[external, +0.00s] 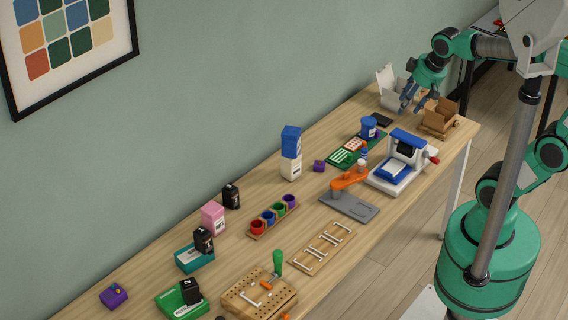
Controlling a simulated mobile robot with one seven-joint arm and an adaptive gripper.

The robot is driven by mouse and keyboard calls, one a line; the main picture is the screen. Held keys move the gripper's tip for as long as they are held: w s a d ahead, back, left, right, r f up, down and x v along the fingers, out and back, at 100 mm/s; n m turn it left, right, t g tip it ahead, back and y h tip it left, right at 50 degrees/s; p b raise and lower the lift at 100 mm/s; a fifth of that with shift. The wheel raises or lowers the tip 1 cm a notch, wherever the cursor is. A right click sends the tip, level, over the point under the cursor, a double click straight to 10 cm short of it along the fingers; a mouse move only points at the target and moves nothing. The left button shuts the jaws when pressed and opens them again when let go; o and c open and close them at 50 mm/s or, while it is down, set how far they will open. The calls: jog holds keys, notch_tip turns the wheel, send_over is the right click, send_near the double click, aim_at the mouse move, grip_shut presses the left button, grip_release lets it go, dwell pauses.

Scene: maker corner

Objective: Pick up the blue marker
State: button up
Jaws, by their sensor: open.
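I cannot pick out a blue marker for certain in the external view; it may be hidden or too small to tell. My gripper (409,106) is open and points down over the far end of the wooden table (225,253). It is between an open white box (386,86) and an open cardboard box (439,115), above a flat black item (381,119). I see nothing between its fingers. Whether it touches anything below is not clear.
A blue cup (369,127) stands near the gripper, left of the black item. A white and blue press (399,164) with a red handle stands at the front edge. Several boxes and racks fill the near end.

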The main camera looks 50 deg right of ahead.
jog(key=w+d+f+g, duration=0.1)
jog(key=w+d+f, duration=0.1)
jog(key=w, duration=0.3)
jog(key=w+d+f, duration=0.3)
jog(key=w, duration=0.2)
jog(key=m+g+b, duration=0.1)
jog(key=g, duration=0.3)
send_over(365, 149)
notch_tip(365, 149, down, 30)
jog(key=shift+d+r, duration=0.15)
jog(key=shift+f+b, duration=0.85)
jog(key=shift+f, duration=3.55)
jog(key=shift+f, duration=0.1)
